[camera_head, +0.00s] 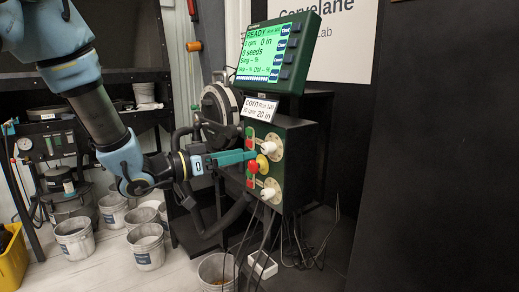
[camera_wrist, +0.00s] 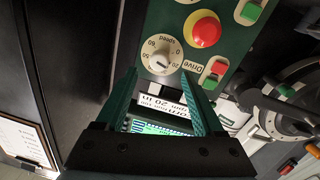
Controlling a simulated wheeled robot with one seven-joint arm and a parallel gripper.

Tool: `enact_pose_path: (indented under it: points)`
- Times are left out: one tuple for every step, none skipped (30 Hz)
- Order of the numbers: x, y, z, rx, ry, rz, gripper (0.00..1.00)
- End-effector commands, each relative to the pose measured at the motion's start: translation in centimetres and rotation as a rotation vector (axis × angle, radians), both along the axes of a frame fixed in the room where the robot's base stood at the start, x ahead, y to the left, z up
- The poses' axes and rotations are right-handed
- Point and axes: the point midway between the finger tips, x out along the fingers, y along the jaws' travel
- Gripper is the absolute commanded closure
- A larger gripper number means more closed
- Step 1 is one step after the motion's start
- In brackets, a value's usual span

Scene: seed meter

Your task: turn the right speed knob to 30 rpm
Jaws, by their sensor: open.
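The green control box (camera_head: 292,150) carries two white knobs on cream dials, an upper knob (camera_head: 268,147) and a lower knob (camera_head: 269,194). The pictures do not settle which one the task calls right. My gripper (camera_head: 252,157) is open beside the upper knob, its teal fingers pointing at the panel. In the wrist view my gripper (camera_wrist: 160,75) has its fingertips either side of and just short of a knob (camera_wrist: 162,59) on a dial marked "speed", with 20 and 60 legible. That knob looks untouched; its pointer setting is too small to read.
A red mushroom button on yellow (camera_wrist: 205,30) sits close to the dial, with green and red "Drive" buttons (camera_wrist: 213,72) alongside. A lit screen (camera_head: 278,53) reads READY above a corn card (camera_head: 260,108). Cables (camera_head: 265,235) hang below; buckets (camera_head: 146,246) stand on the floor.

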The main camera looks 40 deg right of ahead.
Motion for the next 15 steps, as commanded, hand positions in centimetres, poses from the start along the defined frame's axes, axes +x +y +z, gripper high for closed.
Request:
enact_pose_path:
  points:
    - [-0.3, -1.0, 0.2, 0.0, 0.001, -0.004, 0.3]
    - [-0.3, -1.6, 0.2, 0.0, 0.001, -0.003, 0.3]
    - [-0.4, -2.3, 0.2, 0.0, 0.001, -0.004, 0.3]
    - [-0.5, -2.8, 0.2, 0.0, 0.0, -0.003, 0.3]
    - [-0.5, -3.3, 0.2, 0.001, 0.0, -0.002, 0.3]
    - [-0.6, -3.8, 0.1, 0.001, 0.0, -0.001, 0.3]
    - [-0.6, -4.2, 0.1, 0.0, -0.001, -0.002, 0.3]
    - [-0.7, -4.6, 0.1, 0.001, 0.0, -0.001, 0.3]
    - [-0.7, -4.9, 0.1, 0.001, 0.0, 0.0, 0.3]
    - [-0.7, -5.2, 0.1, 0.001, 0.0, 0.001, 0.3]
    - [-0.7, -5.4, 0.1, 0.001, -0.001, 0.001, 0.3]
    - [-0.8, -5.6, 0.1, 0.001, -0.001, 0.001, 0.3]
    - [-0.8, -5.7, 0.0, 0.001, -0.001, 0.001, 0.3]
    - [-0.8, -5.8, 0.0, 0.002, -0.001, 0.002, 0.3]
    - [-0.8, -5.9, 0.0, 0.002, 0.0, 0.002, 0.3]
